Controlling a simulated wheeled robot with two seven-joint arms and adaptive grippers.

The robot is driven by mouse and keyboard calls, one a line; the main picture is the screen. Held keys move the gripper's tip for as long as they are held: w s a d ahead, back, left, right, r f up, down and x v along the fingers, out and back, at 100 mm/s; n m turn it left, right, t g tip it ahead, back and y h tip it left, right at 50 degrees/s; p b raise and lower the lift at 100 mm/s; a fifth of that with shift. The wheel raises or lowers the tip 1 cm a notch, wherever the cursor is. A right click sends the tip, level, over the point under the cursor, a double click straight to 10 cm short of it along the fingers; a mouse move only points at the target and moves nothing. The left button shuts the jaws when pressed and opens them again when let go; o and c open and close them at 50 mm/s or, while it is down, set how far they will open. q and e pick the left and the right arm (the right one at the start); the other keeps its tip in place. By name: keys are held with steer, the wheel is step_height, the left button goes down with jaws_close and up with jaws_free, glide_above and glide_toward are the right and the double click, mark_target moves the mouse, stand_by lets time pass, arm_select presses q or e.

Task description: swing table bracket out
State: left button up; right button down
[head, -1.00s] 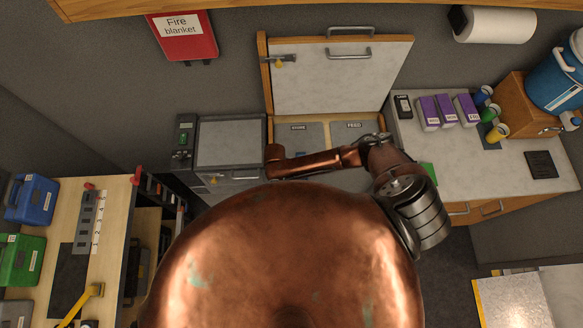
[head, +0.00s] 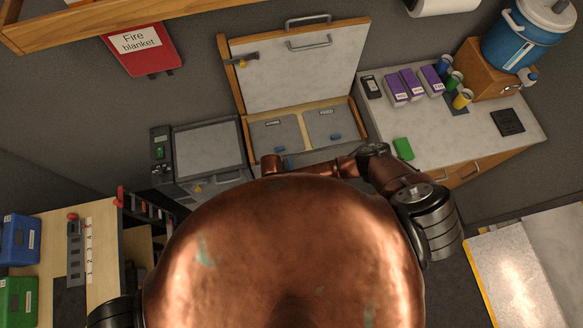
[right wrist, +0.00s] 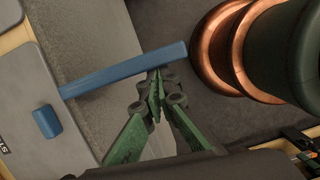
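A flat blue bar (right wrist: 120,70), which looks like the table bracket, slants across the right wrist view. Its left end meets the edge of a grey panel (right wrist: 22,105), and its right end sticks out over the dark floor. My right gripper (right wrist: 157,80) has its green fingers closed together, with the tips at the bar's lower edge nearer its free end. No part of the bar clearly shows between the fingers. In the head view my copper body hides the right gripper and most of the bench front. My left gripper is out of view.
The bench's pale lid (head: 295,70) stands raised above two grey panels, one at left (head: 275,132) and one labelled FEED (head: 325,122). A grey-topped unit (head: 208,150) stands left, a counter (head: 465,125) right. A shiny copper round part (right wrist: 235,50) is near the bar's free end.

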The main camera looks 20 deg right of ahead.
steer(key=shift+d, duration=0.3)
steer(key=shift+s, duration=0.1)
steer(key=a+r, duration=0.7)
steer(key=r, duration=0.2)
steer(key=shift+w+r+b, duration=0.35)
steer(key=shift+w, duration=0.05)
stand_by(0.4)
